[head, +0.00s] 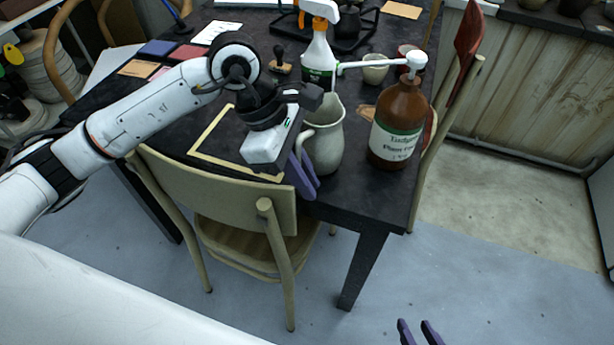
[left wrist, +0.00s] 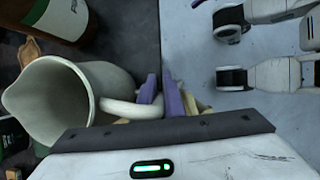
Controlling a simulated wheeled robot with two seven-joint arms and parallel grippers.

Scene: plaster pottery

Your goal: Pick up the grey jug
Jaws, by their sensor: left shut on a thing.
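The grey jug (head: 326,143) stands upright on the dark table near its front right corner. In the left wrist view the jug (left wrist: 88,85) shows its open mouth and its handle (left wrist: 125,106). My left gripper (head: 304,177) is at the jug's left side, at the handle. In the left wrist view its purple fingers (left wrist: 162,97) are shut on the handle's outer part. My right gripper (head: 418,335) shows only its purple fingertips at the bottom edge of the head view, with a gap between them and nothing in it.
A brown pump bottle (head: 400,110) stands close right of the jug. A white spray bottle (head: 319,60) and a small cup (head: 375,70) stand behind it. A wooden chair (head: 220,190) is at the table's front. Bare floor (head: 480,280) lies to the right.

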